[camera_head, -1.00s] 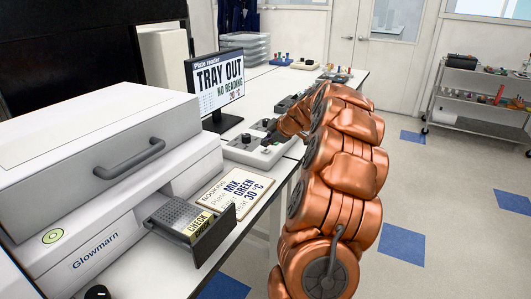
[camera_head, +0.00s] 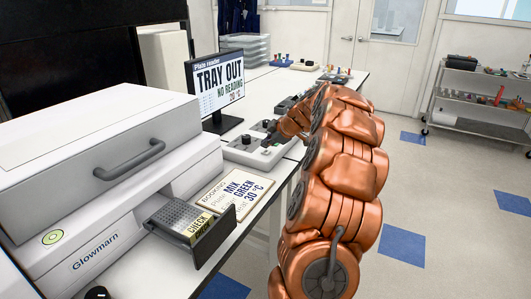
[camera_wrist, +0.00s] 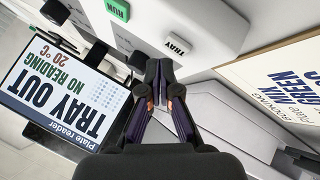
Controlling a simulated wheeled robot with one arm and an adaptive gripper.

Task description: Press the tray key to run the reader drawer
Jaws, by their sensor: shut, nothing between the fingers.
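The white tray key (camera_wrist: 178,44), labelled TRAY, sits on the pale control box (camera_wrist: 205,22), in the wrist view. My gripper (camera_wrist: 160,64) is shut and empty, its tips just below and left of the key in the picture. I cannot tell whether they touch the box. In the head view the control box (camera_head: 243,153) stands by the monitor, and my arm's end covers part of it. The reader drawer (camera_head: 224,235) sticks out of the white Glowmarn reader (camera_head: 95,248) and holds a plate (camera_head: 184,217) marked CHECK. The monitor (camera_head: 218,82) reads TRAY OUT, NO READING, 20 °C.
A green RUN key (camera_wrist: 118,9) is on the same box. A booking card (camera_head: 236,190) reading MIX GREEN 30 °C lies between the drawer and the box. Racks with small coloured items stand farther along the bench. A trolley (camera_head: 478,100) is at the right.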

